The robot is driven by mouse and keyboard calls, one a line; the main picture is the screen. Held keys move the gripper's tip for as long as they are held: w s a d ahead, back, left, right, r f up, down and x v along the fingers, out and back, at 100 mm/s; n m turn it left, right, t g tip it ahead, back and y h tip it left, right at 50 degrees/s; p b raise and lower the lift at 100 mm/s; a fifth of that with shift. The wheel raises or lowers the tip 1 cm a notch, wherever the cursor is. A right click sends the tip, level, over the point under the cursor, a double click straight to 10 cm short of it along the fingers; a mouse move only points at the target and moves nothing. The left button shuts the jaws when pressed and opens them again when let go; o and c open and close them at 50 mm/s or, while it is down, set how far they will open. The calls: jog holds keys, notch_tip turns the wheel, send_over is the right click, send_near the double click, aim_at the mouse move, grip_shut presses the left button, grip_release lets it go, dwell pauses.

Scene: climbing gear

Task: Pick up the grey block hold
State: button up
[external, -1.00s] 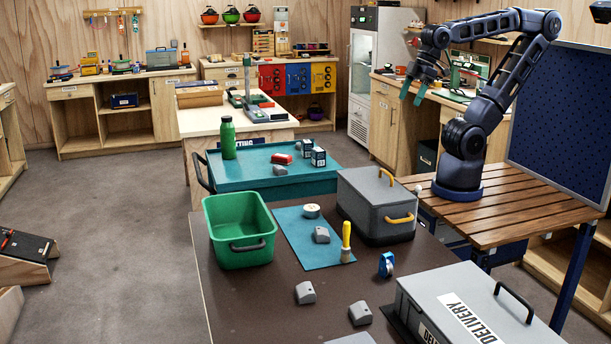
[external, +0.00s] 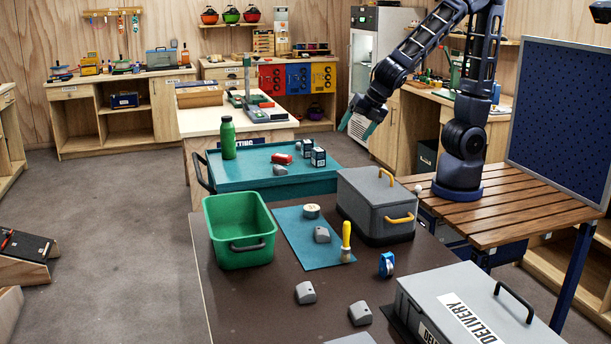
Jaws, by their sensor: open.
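Several grey block holds are in view. One grey block hold (external: 322,235) lies on the teal mat (external: 292,222) on the dark table. Two more, one grey block hold (external: 305,293) and another grey block hold (external: 360,313), lie on the bare table nearer the camera. A similar grey piece (external: 280,170) is on the teal cart top (external: 240,188). My gripper (external: 358,127) is open and empty, with teal fingers pointing down. It is in the air behind the grey lidded box, well away from the holds on the table.
A green bin (external: 238,228) stands left of the mat. A grey box with yellow handles (external: 376,205) stands at its right. A yellow-handled brush (external: 346,240), a tape roll (external: 312,211) and a blue tape dispenser (external: 386,265) are near the holds. A delivery case (external: 470,300) fills the right front.

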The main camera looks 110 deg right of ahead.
jog(key=w+a+f+n, duration=0.5)
jog(key=w+f+n, duration=0.2)
jog(key=f+n, duration=0.25)
jog(key=n+y, duration=0.2)
jog(key=n, duration=0.5)
send_near(323, 230)
jog(key=shift+x, duration=4.55)
jog(key=shift+w+a, duration=0.1)
jog(key=c, duration=1.1)
jog(key=shift+o, duration=0.2)
jog(key=shift+r, duration=0.1)
notch_tip(323, 230, up, 20)
